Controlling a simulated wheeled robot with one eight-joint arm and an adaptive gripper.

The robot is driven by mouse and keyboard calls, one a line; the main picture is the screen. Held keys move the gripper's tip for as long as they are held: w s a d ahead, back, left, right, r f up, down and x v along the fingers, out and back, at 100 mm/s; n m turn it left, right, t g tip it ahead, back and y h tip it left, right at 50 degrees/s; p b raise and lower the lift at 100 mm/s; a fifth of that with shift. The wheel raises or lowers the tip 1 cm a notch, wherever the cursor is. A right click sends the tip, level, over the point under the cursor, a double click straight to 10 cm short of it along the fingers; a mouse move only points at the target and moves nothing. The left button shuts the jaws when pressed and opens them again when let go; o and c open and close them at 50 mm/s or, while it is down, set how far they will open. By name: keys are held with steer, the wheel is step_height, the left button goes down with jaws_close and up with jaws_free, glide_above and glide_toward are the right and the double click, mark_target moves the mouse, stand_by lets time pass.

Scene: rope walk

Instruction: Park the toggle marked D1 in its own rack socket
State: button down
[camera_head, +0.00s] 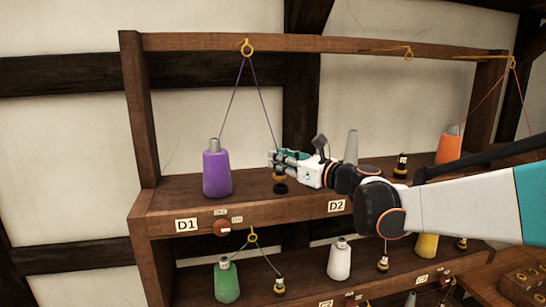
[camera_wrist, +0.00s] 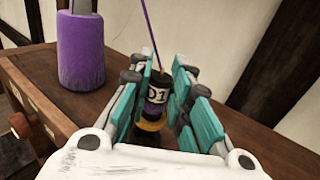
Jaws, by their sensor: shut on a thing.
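The toggle marked D1 (camera_wrist: 157,97) is a dark cylinder with a white label, a purple band and a gold band. It stands about upright between the teal fingers of my gripper (camera_head: 279,162), which are shut on it. In the head view the fingers hide its upper part, and its gold band (camera_head: 280,176) shows below them. A dark ring (camera_head: 280,188) lies on the shelf right under it; I cannot tell whether the toggle is seated in it. A purple cord (camera_wrist: 150,38) runs from the toggle up to a brass ring (camera_head: 247,48).
A purple bobbin (camera_head: 216,170) stands left of my gripper, above the D1 plate (camera_head: 187,225) on the shelf front. A grey-topped bobbin (camera_head: 352,146) and another toggle (camera_head: 401,166) stand to the right, partly behind my arm. A lower shelf holds more bobbins, including a green one (camera_head: 226,281).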

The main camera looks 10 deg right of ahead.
steer(key=shift+w+f, duration=0.1)
steer(key=shift+f, duration=0.6)
steer(key=shift+s+d+r, duration=0.1)
steer(key=shift+s+d, duration=0.05)
steer(key=shift+s, duration=0.2)
steer(key=shift+f+b, duration=0.6)
steer(key=shift+b, duration=0.2)
stand_by(0.9)
steer(key=c, duration=1.8)
jaws_free()
steer(key=shift+o, duration=0.2)
steer(key=v, duration=1.1)
steer(key=shift+p, duration=0.4)
